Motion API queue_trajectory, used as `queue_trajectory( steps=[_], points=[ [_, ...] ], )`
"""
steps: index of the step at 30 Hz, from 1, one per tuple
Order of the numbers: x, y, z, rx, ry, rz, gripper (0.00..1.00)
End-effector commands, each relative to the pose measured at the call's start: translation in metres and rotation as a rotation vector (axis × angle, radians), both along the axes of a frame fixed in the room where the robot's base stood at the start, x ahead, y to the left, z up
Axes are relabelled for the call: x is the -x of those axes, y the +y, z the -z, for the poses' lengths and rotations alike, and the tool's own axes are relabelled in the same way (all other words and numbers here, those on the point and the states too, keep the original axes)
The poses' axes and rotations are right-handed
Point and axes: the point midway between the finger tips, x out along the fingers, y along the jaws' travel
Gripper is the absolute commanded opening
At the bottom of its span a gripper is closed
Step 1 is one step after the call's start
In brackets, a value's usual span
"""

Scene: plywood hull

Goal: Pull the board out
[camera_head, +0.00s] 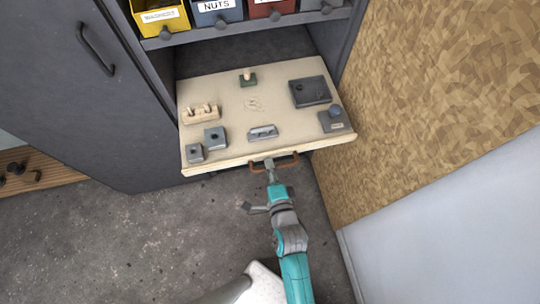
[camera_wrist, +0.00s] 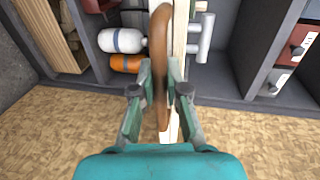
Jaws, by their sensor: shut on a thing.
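The board (camera_head: 231,121) is a pale pull-out shelf that sticks out of a dark grey cabinet, with several small fixtures on top. A brown curved handle (camera_head: 285,164) is fixed to its front edge. In the wrist view the handle (camera_wrist: 160,58) runs upright between my fingers, with the board's pale edge (camera_wrist: 179,60) behind it. In the wrist view my gripper (camera_wrist: 160,75) is shut on the handle, one finger on each side.
Bins (camera_head: 215,10) stand on a shelf above the board. A grey cabinet door (camera_head: 70,85) is at the left and a chipboard wall (camera_head: 430,90) close at the right. The grey floor (camera_head: 150,240) in front is mostly clear. Beside the board, the wrist view shows a white cylinder (camera_wrist: 121,40).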

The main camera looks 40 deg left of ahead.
Motion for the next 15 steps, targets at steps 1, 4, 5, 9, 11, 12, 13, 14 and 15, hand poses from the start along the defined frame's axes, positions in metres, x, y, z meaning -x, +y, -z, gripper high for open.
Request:
queue_trajectory(
  steps=[1,4,5,9,11,12,13,14,15],
  points=[
    [0.0006,-0.0004,0.0016,0.002,0.002,0.000,0.20],
    [0.0005,-0.0002,0.0013,0.002,0.002,0.000,0.39],
    [0.0004,-0.0003,0.0012,0.002,0.002,0.000,0.39],
    [0.0001,-0.0001,0.0007,0.002,0.001,0.000,0.39],
    [0.0001,-0.0001,0.0006,0.001,0.001,0.000,0.39],
    [0.0003,-0.0003,0.0005,0.001,0.001,0.000,0.39],
    [0.0007,-0.0008,0.0004,0.001,0.001,0.000,0.39],
    [0.0014,-0.0016,0.0003,0.001,0.001,0.000,0.39],
    [0.0029,-0.0033,0.0000,0.001,0.001,0.000,0.39]
  ],
)
